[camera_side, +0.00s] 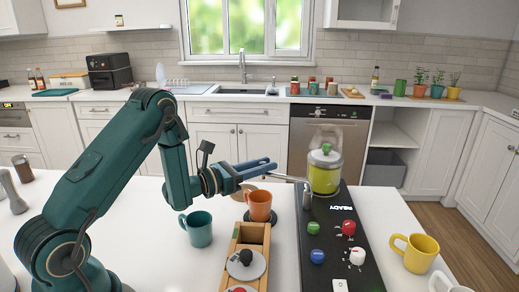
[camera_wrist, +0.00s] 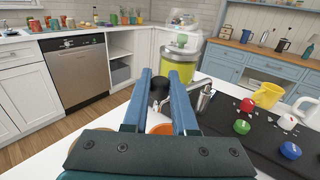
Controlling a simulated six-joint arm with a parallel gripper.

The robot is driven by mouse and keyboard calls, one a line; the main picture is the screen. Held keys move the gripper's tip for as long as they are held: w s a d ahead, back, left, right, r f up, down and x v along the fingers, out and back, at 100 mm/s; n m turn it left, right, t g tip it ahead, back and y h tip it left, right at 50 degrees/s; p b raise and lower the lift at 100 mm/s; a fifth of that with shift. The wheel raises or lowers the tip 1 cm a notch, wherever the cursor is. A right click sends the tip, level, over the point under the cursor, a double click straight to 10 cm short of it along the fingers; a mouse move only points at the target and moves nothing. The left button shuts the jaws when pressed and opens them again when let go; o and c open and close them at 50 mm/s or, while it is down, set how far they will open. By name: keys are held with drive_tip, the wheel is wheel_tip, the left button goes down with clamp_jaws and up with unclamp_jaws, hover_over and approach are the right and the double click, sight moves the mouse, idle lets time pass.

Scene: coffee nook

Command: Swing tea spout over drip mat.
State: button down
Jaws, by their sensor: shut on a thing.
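The tea spout (camera_side: 292,179) is a thin metal arm reaching left from the yellow-green tea dispenser (camera_side: 324,178); it also shows in the wrist view (camera_wrist: 201,98). My gripper (camera_side: 275,164) has blue fingers, shut on the spout near its outer end. In the wrist view a dark knob (camera_wrist: 158,90) sits between the fingers (camera_wrist: 160,76); the exact grip is partly hidden. The drip mat (camera_side: 246,216) looks like a dark round pad, mostly covered by an orange mug (camera_side: 259,206). The mug stands below and left of the fingertips.
A black panel (camera_side: 338,225) carries red, green, blue and white knobs. A teal mug (camera_side: 197,229) stands left of the orange mug, and a yellow mug (camera_side: 416,253) stands at right. A wooden box (camera_side: 234,245) with round lids lies in front. The white counter is clear around the teal mug.

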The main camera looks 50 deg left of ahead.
drive_tip(key=c, duration=0.7)
unclamp_jaws()
drive_tip(key=shift+s+a, duration=0.2)
drive_tip(key=shift+s, duration=1.05)
drive_tip(key=shift+s+a, duration=0.15)
drive_tip(key=shift+s, duration=1.1)
